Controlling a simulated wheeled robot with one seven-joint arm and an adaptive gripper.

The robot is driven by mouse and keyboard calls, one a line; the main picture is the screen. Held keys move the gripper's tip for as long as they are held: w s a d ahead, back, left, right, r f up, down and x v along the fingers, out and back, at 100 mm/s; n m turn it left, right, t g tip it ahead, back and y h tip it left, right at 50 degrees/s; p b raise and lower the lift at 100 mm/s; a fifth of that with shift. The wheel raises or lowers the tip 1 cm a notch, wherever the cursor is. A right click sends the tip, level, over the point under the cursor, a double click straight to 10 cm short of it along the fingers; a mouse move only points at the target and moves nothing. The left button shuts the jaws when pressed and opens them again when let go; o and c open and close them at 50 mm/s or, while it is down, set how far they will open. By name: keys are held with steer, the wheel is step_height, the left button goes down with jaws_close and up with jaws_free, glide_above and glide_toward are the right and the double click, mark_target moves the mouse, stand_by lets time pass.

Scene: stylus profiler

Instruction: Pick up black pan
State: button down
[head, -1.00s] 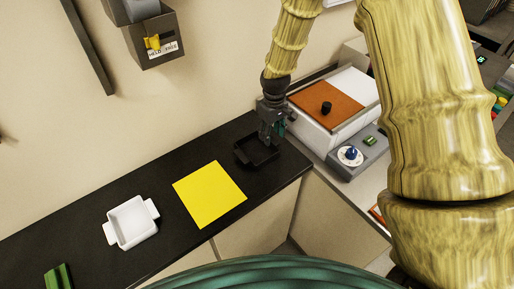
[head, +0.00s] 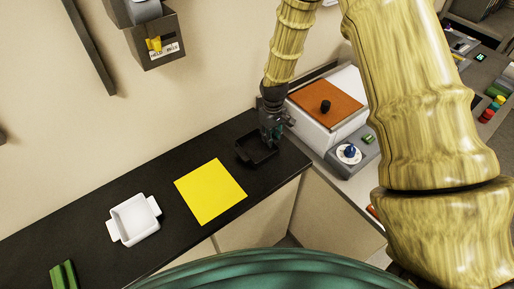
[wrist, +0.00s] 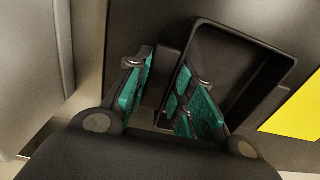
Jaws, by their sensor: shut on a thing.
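The black pan (head: 252,153) sits on the dark counter, right of the yellow sheet, in the head view. In the wrist view the pan (wrist: 262,57) is a dark rectangular tray with a raised rim. My gripper (head: 271,141) points down at the pan's right side. In the wrist view its green-padded fingers (wrist: 162,100) stand on both sides of the pan's near end, one outside and one inside the rim. It is shut on that edge part of the pan; the exact contact is partly hidden by the fingers. The pan looks level on the counter.
A yellow sheet (head: 210,191) and a white two-handled dish (head: 134,220) lie left on the counter (head: 178,165). A green object (head: 63,275) is at lower left. A white device with an orange panel (head: 328,101) stands close right of my gripper.

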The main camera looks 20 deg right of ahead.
stand_by(0.3)
steer(key=shift+r+b, duration=0.75)
steer(key=shift+r, duration=0.05)
steer(key=shift+r+b, duration=0.6)
steer(key=shift+r, duration=0.35)
steer(key=s+d+r+b, duration=0.1)
steer(key=s+d+b, duration=0.4)
steer(key=s+d, duration=0.6)
steer(key=shift+d+r, duration=0.25)
steer(key=shift+d, duration=0.15)
steer(key=c, duration=1.9)
jaws_free()
jaws_close()
